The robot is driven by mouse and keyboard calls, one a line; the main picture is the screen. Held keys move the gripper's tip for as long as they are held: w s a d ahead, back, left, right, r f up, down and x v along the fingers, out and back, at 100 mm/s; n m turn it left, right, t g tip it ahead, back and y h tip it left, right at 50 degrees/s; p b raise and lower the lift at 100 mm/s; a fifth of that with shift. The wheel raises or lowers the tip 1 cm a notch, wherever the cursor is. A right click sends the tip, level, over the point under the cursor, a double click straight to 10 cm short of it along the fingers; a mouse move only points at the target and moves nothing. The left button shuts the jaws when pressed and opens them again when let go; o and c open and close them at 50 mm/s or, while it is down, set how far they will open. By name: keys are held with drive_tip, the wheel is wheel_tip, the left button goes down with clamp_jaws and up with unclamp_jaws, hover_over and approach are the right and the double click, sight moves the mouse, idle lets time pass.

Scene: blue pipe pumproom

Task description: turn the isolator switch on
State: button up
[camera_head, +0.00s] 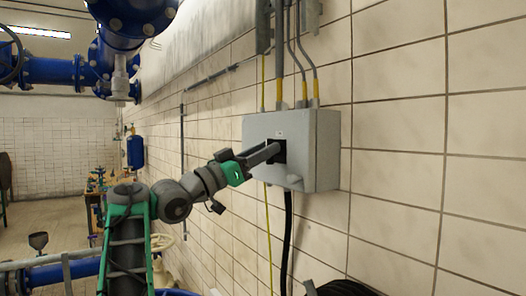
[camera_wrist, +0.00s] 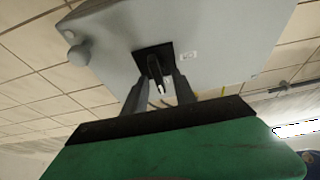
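The isolator switch is a grey box (camera_head: 312,150) on the tiled wall, and its front fills the top of the wrist view (camera_wrist: 215,35). A black square plate with a dark, pale-tipped handle (camera_wrist: 155,68) sits on that front. My gripper (camera_head: 273,151) reaches the box front at the black plate. In the wrist view its two grey fingers (camera_wrist: 161,80) stand apart, one on each side of the handle. A gap shows beside the right finger, so the gripper looks open around the handle. In the head view my fingers hide most of the handle.
Conduits (camera_head: 280,60) run up from the box, and a black cable (camera_head: 287,235) hangs below it. A round knob (camera_wrist: 79,55) protrudes from the box's side. Blue pipes (camera_head: 50,70) and a blue cylinder (camera_head: 135,150) are at left. The wall right of the box is bare.

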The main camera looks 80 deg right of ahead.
drive_tip(key=b+v, duration=0.5)
drive_tip(key=v, duration=0.2)
drive_tip(key=shift+w+a, duration=0.15)
drive_tip(key=shift+a, duration=0.2)
drive_tip(key=shift+f, duration=0.15)
